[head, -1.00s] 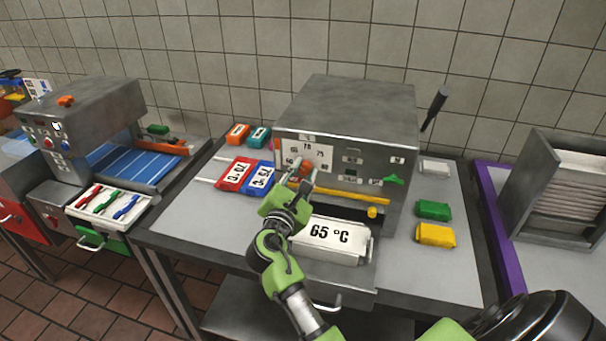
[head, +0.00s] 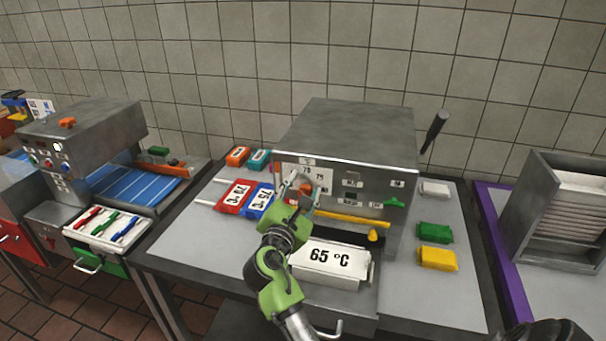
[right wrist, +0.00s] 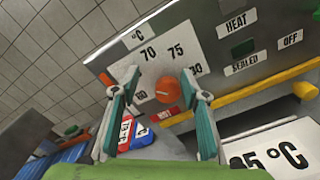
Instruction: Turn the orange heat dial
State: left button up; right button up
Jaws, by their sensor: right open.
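The orange heat dial (right wrist: 169,90) sits on a white scale marked 70 and 75 °C on the steel machine's front. In the head view the dial (head: 306,188) is partly hidden by my right gripper (head: 303,182). In the right wrist view the open right gripper (right wrist: 158,88) has a finger on each side of the dial, with gaps visible. I cannot tell whether the fingertips reach around it or stop just in front. The dial's pointer is hard to read. My left gripper is out of view.
Red (head: 236,197) and blue (head: 259,203) labelled packs lie left of the machine. Green (head: 435,233) and yellow (head: 438,258) packs lie right. A dark handle (head: 435,130) sticks up behind.

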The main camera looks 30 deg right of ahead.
notch_tip(320, 180, up, 8)
jog(key=shift+f, duration=0.1)
dwell(0.4)
